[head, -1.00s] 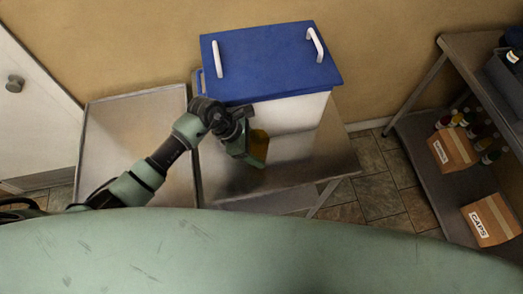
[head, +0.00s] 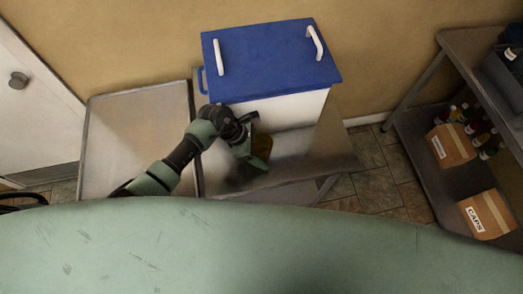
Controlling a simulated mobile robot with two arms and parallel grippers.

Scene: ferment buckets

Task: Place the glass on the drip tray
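An amber glass (head: 263,147) shows on or just above the metal table, in front of the white bucket with the blue lid. My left gripper (head: 248,150) is at the left side of the glass, and its green finger covers part of it. I cannot tell whether the fingers are closed on the glass or only beside it. I cannot make out a separate drip tray with certainty. My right gripper is not in view.
The white bucket (head: 290,110) with its blue lid (head: 268,68) stands at the back of the metal table (head: 315,165). A rimmed metal surface (head: 135,130) lies to the left. A shelf at right holds cardboard boxes (head: 487,214) and bottles.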

